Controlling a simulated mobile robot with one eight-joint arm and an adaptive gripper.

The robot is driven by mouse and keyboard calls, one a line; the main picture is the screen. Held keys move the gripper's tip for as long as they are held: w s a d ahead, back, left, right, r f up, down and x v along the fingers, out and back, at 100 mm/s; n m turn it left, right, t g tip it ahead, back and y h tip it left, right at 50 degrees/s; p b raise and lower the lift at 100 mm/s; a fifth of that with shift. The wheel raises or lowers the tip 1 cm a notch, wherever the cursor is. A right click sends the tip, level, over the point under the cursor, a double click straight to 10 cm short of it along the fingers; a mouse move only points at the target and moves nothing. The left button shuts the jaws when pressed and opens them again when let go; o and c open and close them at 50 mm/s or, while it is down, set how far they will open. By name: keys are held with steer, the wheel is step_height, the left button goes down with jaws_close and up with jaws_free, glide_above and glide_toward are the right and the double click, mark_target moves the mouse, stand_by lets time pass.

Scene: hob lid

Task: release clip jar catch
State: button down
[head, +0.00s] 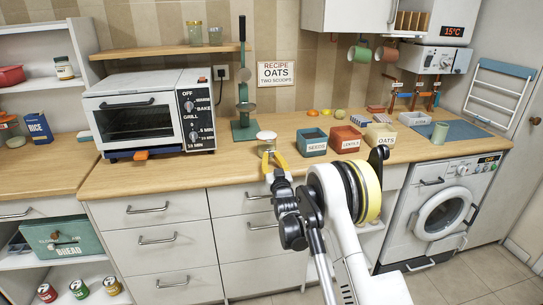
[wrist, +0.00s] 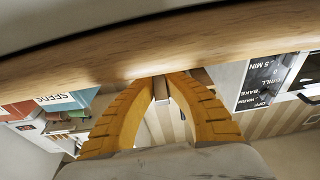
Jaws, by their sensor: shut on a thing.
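The clip jar (head: 266,138) is a small glass jar with a pale lid on the wooden counter, between the green press stand and the seeds bin. My gripper (head: 273,157) has yellow fingers and is at the near side of the jar, partly covering its lower part. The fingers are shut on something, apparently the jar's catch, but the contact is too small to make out. I cannot tell whether the catch is lifted.
The toaster oven (head: 150,118) and green press stand (head: 244,100) stand to the left of the jar. The seeds bin (head: 314,143) and lentils bin (head: 345,139) are to the right. Drawers (head: 165,238) lie below the counter (head: 232,172).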

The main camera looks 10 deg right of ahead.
steer(key=shift+f+t, duration=0.25)
steer(key=shift+t, duration=0.25)
steer(key=c, duration=1.4)
jaws_free()
steer(key=v, duration=1.2)
